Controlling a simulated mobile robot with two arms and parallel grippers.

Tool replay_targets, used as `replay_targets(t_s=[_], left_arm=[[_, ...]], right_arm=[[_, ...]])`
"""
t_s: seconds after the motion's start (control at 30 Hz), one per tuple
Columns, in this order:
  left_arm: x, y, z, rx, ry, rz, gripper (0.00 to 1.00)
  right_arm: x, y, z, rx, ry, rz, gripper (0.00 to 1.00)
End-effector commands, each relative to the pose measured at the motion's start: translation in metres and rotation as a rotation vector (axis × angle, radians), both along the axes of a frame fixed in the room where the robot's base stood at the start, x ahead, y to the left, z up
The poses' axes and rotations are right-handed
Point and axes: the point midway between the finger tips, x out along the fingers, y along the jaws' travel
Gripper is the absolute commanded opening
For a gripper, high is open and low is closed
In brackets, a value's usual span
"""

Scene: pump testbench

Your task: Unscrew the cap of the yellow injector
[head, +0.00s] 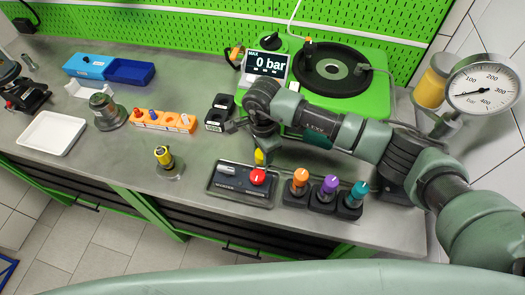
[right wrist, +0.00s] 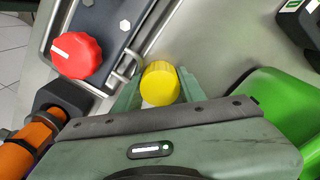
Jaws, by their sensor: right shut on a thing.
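My right gripper (head: 261,146) is shut on a plain yellow cap-like piece, which shows below it in the head view (head: 259,157). In the right wrist view the yellow round piece (right wrist: 160,83) sits between the two fingers. The fingers are over the rear edge of the grey control box (head: 226,186). A yellow injector body (head: 163,156) with a dark top stands upright in a small clear or metal stand, to the left of and apart from the gripper. Whether its top is threaded is too small to tell. My left gripper is out of view.
The box has a red knob (head: 258,177). Orange (head: 300,176), purple (head: 329,185) and teal (head: 359,189) capped injectors stand right of it. An orange rack (head: 161,120), white tray (head: 52,134), blue box (head: 88,66) and green pump unit (head: 345,101) stand around.

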Motion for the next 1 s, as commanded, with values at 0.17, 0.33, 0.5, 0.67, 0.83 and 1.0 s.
replay_targets(t_s=[0.17,0.33,0.5,0.67,0.83,1.0], left_arm=[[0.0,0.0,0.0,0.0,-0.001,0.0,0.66],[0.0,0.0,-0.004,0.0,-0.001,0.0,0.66],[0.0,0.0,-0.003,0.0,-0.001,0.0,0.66],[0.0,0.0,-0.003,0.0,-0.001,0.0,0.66],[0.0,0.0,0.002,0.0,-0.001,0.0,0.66],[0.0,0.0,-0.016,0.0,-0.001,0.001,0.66]], right_arm=[[0.001,0.001,-0.001,0.002,-0.002,0.001,0.0],[0.001,0.0,-0.005,0.001,-0.003,0.001,0.0],[0.0,0.0,-0.003,0.001,-0.002,0.0,0.49],[0.0,0.0,-0.003,0.001,-0.002,0.0,0.49],[0.001,0.001,0.003,0.002,-0.001,0.0,0.49],[0.003,0.001,0.027,0.004,-0.009,0.003,0.49]])
